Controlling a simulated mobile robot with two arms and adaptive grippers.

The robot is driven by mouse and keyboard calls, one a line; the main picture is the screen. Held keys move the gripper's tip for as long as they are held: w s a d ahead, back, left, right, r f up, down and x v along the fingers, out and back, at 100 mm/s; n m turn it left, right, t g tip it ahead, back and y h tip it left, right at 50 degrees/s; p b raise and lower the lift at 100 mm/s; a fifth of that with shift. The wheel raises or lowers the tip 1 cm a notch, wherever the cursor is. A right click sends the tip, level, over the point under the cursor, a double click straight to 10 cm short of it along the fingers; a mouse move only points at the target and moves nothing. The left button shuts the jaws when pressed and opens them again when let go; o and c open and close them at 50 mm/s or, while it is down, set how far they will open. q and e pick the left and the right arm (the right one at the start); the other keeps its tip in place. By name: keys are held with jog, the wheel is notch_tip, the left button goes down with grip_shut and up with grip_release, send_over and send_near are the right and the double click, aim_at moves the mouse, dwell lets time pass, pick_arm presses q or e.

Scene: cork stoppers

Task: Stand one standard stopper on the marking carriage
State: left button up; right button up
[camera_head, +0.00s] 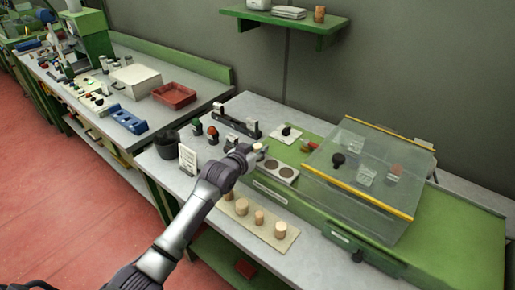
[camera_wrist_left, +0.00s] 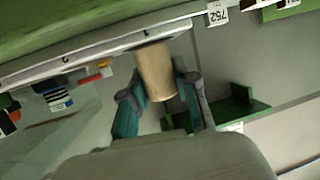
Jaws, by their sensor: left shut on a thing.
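My left gripper (camera_head: 250,150) is shut on a cork stopper (camera_wrist_left: 155,70). In the left wrist view the stopper is a pale tan cylinder between the teal fingers. Its far end shows against a pale strip along a green surface; I cannot tell whether it touches. In the head view only a small part of the stopper (camera_head: 259,147) shows at the fingertips. Several more corks (camera_head: 259,218) of different sizes stand on a light board (camera_head: 238,213) in front. I cannot tell for certain which part is the marking carriage. My right gripper is not in view.
A plate with two round discs (camera_head: 281,170) lies just right of the gripper. A small white card (camera_head: 187,158) and a dark pot (camera_head: 168,143) stand left of my arm.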

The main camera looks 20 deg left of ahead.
pick_arm(q)
jog(key=o, duration=0.7)
jog(key=shift+f, duration=0.1)
jog(key=shift+o, duration=0.2)
jog(key=b+v, duration=0.1)
jog(key=v, duration=1.1)
jog(key=shift+r, duration=0.25)
